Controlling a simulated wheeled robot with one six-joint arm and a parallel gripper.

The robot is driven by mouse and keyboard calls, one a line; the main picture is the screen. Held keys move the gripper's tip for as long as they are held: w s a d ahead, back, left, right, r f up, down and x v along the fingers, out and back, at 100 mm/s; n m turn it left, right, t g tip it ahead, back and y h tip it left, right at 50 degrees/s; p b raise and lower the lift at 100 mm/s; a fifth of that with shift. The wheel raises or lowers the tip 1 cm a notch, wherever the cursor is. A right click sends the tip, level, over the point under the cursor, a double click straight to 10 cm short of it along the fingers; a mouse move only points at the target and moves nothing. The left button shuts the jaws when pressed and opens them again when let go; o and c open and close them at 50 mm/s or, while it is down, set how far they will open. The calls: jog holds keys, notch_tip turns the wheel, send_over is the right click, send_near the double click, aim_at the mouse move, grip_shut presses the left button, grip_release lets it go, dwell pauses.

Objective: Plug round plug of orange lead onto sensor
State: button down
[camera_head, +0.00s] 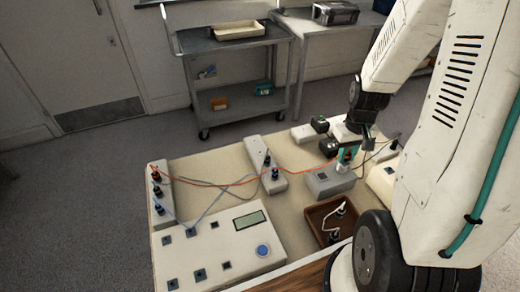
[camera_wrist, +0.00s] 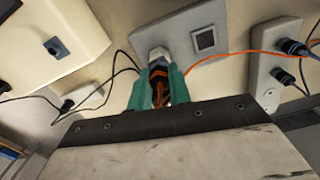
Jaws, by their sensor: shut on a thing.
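My gripper (camera_head: 346,158) has teal fingers, shut on the black round plug with an orange band (camera_wrist: 159,78). In the wrist view the fingers (camera_wrist: 157,88) flank the plug, and the orange lead (camera_wrist: 240,53) runs off to the right. The plug lines up with a silver hexagonal fitting (camera_wrist: 157,54) on a grey block with a square window (camera_wrist: 193,42), which I take as the sensor. In the head view this block (camera_head: 322,186) is just below the fingers. I cannot tell whether the plug is seated on the fitting or only close to it.
A left strip (camera_head: 165,216) and a middle strip (camera_head: 262,150) carry several black plugs, with orange and blue leads between them. A panel with a display (camera_head: 230,244) and a brown tray (camera_head: 312,222) lie in front. Small blocks crowd the board behind my gripper.

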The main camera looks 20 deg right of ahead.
jog(key=m, duration=0.4)
dwell(0.3)
jog(key=c, duration=1.2)
grip_release()
jog(key=shift+r, duration=0.1)
jog(key=shift+r, duration=2.45)
